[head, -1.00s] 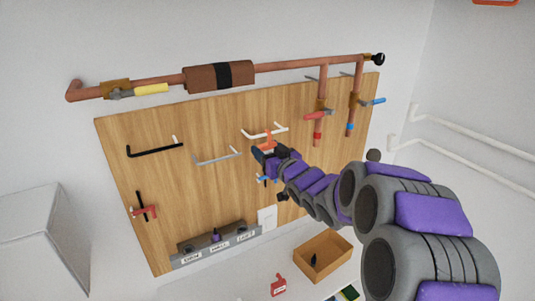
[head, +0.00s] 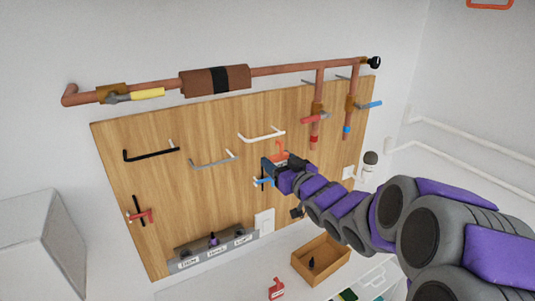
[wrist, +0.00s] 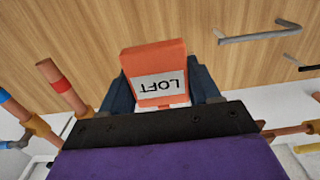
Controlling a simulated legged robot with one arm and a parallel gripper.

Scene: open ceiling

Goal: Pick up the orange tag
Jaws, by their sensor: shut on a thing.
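The orange tag (wrist: 153,58) has a white label reading LOFT, which shows upside down in the wrist view. My gripper (wrist: 161,92) is shut on it, with a dark finger on each side. In the head view the orange tag (head: 281,149) sticks up above my gripper (head: 279,163), in front of the wooden board and below the white hook (head: 262,136). The tag is apart from that hook, which is empty. The tag's lower part is hidden by my gripper.
Copper pipes (head: 317,85) run above and right. Below are a labelled grey rack (head: 214,252), an open box (head: 320,260) and a red tag (head: 276,289).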

